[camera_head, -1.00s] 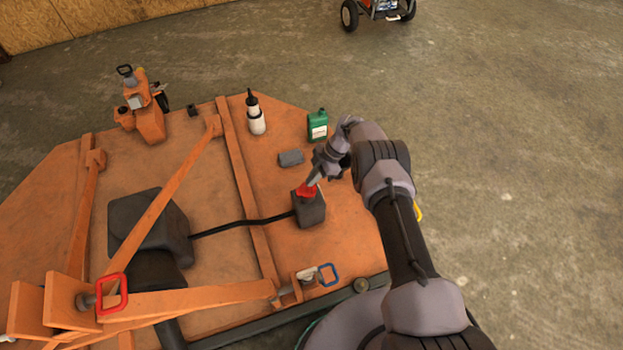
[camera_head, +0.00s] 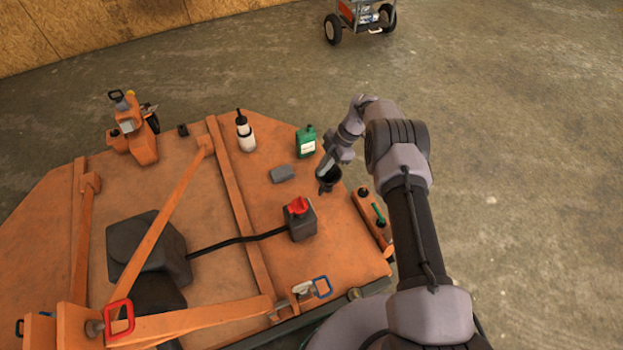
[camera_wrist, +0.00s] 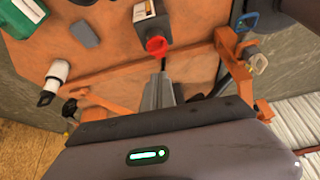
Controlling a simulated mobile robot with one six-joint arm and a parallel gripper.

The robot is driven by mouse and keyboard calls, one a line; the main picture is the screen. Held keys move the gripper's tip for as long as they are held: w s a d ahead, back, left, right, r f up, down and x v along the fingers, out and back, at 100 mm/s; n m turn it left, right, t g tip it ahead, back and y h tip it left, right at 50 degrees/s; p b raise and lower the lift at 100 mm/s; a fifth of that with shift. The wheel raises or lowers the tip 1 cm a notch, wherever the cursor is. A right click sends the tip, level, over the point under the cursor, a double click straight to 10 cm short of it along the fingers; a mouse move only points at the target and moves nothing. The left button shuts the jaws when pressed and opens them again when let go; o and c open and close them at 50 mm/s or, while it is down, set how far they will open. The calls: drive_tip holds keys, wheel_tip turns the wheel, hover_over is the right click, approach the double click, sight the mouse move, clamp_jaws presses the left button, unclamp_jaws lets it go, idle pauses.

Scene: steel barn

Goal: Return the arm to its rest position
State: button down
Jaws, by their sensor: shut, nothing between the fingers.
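My arm (camera_head: 415,230) reaches up the right side of the head view and bends over the right edge of the orange mower deck (camera_head: 240,195). My gripper (camera_head: 325,188) is shut and empty above the deck, apart from the grey box (camera_head: 302,226) with the red cap (camera_head: 297,206). In the wrist view the shut fingers (camera_wrist: 162,72) point toward the red cap (camera_wrist: 157,45), which lies beyond them. Some deck surface is hidden behind my gripper.
A green jug (camera_head: 306,146), a white bottle (camera_head: 246,138) and a grey block (camera_head: 283,174) are on the deck near my gripper. An orange holder (camera_head: 366,204) lies at its right edge. A wheeled cart (camera_head: 360,18) stands behind. Concrete floor at right is clear.

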wheel_tip(320, 180, up, 16)
drive_tip(key=w+d+r+m+t, duration=0.1)
drive_tip(key=w+d+m, duration=0.1)
drive_tip(key=d+m, duration=0.15)
drive_tip(key=s+d+r+m+t+h, duration=0.1)
drive_tip(key=s+r+m, duration=0.3)
drive_tip(key=r, duration=0.5)
drive_tip(key=s+d+r+m+t+h, duration=0.1)
drive_tip(key=s+r+m, duration=0.25)
drive_tip(key=r, duration=0.55)
drive_tip(key=s+d+r+m+t, duration=0.25)
drive_tip(key=s+r+m, duration=0.6)
drive_tip(key=s, duration=0.55)
drive_tip(key=s+d+f+m+t+h, duration=0.1)
drive_tip(key=s+m, duration=0.6)
drive_tip(key=s, duration=0.7)
drive_tip(key=shift+s+t, duration=0.3)
drive_tip(key=shift+t, duration=0.45)
drive_tip(key=shift+d+m, duration=0.1)
drive_tip(key=shift+m, duration=0.15)
